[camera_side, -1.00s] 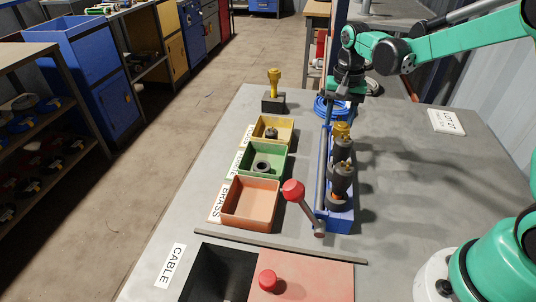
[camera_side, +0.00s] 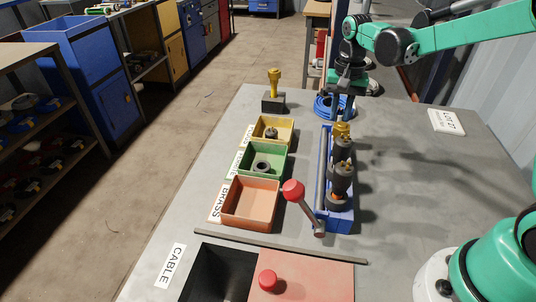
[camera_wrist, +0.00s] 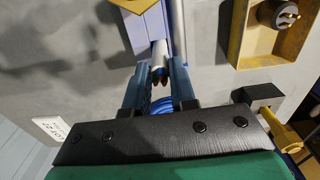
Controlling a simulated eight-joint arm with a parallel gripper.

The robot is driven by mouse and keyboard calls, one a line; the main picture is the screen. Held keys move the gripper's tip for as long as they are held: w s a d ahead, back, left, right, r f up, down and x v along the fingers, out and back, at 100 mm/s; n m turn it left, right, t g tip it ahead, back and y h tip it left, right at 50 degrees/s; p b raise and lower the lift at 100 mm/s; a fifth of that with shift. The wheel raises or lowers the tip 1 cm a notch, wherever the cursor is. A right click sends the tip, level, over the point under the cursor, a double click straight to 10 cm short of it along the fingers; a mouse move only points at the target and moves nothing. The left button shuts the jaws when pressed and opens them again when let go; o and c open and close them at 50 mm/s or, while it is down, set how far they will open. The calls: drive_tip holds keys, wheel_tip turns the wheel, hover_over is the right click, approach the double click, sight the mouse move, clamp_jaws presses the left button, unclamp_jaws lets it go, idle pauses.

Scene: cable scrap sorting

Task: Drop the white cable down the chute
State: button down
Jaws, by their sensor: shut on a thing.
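My gripper (camera_wrist: 160,72) is shut on the white cable (camera_wrist: 159,53) in the wrist view. The cable's end, with coloured core tips, shows between the fingertips; the rest of it is hard to make out. In the side view my gripper (camera_side: 345,108) is at the far end of the bench, by the blue fixture, and the cable is too small to tell there. The chute (camera_side: 218,272), a black opening labelled CABLE, is at the near edge. A red lid (camera_side: 318,282) with a round knob lies right of the opening.
A blue cable coil (camera_side: 326,106) lies by my gripper. The blue fixture (camera_side: 340,222) with a red-knobbed lever (camera_side: 293,190) stands mid-bench. Left of it are orange (camera_side: 250,203), green (camera_side: 262,162) and yellow (camera_side: 272,130) bins, and a brass piece on a black block (camera_side: 273,103).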

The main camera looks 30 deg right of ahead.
drive_tip(key=shift+r, duration=1.7)
drive_tip(key=shift+r, duration=0.6)
drive_tip(key=r, duration=0.3)
drive_tip(key=shift+a+r, duration=0.35)
drive_tip(key=shift+r, duration=0.05)
drive_tip(key=s+a+n, duration=0.3)
drive_tip(key=a+n, duration=0.4)
drive_tip(key=a, duration=1.4)
drive_tip(key=s+a+n, duration=0.5)
drive_tip(key=s+a, duration=0.4)
drive_tip(key=a, duration=0.2)
wheel_tip(320, 180, down, 9)
drive_tip(key=shift+d, duration=0.2)
